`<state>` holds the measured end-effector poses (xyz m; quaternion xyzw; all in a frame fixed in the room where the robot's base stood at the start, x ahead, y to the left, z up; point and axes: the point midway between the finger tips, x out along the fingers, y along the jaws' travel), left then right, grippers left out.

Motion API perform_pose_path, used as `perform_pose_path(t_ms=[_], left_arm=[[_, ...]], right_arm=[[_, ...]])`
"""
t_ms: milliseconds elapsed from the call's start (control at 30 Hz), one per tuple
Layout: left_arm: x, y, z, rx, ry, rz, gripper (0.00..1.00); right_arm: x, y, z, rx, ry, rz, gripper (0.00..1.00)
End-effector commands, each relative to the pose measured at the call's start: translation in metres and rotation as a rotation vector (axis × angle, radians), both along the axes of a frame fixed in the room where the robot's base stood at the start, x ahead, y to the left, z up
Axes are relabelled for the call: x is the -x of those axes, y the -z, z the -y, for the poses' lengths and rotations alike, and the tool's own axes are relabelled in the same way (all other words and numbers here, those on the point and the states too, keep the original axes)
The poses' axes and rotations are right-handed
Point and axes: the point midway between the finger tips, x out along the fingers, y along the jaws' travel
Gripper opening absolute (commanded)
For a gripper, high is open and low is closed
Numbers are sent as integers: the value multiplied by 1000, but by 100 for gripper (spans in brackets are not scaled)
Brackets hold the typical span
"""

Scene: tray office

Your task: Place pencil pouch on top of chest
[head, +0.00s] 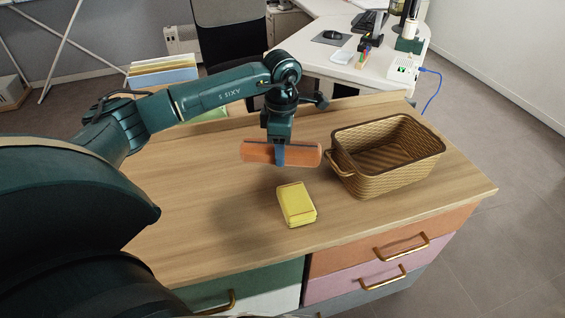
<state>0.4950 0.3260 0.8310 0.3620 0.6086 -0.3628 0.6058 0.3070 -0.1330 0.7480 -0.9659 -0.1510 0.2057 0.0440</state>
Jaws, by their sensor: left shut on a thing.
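My left gripper (281,156) points down and is shut around the middle of an orange-brown, long rounded pouch (256,152), which looks like the pencil pouch. The pouch lies sideways in the jaws and appears to be held above the wooden top of the chest (195,190). The chest has coloured drawer fronts in green, orange and pink with brass handles. The gripper covers the middle of the pouch. My right gripper does not show.
A woven tan basket (405,178) stands on the chest, right of the pouch. A yellow block-like stack (296,204) lies in front of the pouch. The chest top is clear at left. A white desk (340,65) and dark chair (230,38) stand behind.

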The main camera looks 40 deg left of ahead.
Motion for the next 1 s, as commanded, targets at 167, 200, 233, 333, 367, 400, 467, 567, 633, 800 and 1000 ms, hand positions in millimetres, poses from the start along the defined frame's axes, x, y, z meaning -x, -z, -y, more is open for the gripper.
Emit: perform_pose_path(t_ms=[167,200,233,333,367,400,467,567,633,800,1000], left_arm=[[0,14,0,0,0,0,20],[0,19,0,0,0,-1,20],[1,23,0,-1,0,-2,20],[1,38,0,1,-1,-3,20],[0,42,0,0,-1,-2,20],[0,44,0,0,-1,0,20],[0,45,0,0,0,2,20],[0,45,0,0,0,2,20],[0,45,0,0,0,2,20],[0,48,0,0,0,1,53],[0,48,0,0,0,1,69]], right_arm=[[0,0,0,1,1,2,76],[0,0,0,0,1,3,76],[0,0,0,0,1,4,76],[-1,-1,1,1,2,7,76],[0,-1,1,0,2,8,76],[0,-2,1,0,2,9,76],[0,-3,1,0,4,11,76],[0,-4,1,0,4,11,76],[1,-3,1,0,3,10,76],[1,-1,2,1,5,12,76],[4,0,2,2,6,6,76]])
